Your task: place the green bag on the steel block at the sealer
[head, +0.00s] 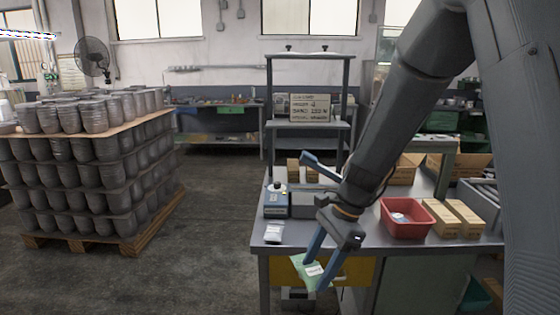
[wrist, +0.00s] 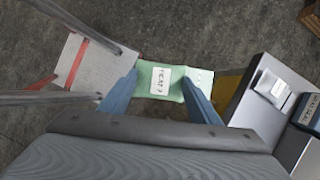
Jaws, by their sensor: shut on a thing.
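My gripper (head: 313,273) is shut on the green bag (head: 311,271), in front of the workbench's near edge and away from its top. In the wrist view the green bag (wrist: 149,89), with a white label, spans between the blue fingers of my gripper (wrist: 161,81). What looks like the sealer (head: 277,203) is a blue box with a label on the left of the bench, with a raised blue bar behind it. A grey block (head: 302,207) beside it may be the steel block; my arm partly covers that area.
A white labelled bag (head: 274,233) lies on the bench (head: 375,234) at its front left corner. A red bin (head: 408,220) and tan boxes (head: 462,217) stand further right. A pallet (head: 150,221) of stacked grey pots stands left, with open floor between.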

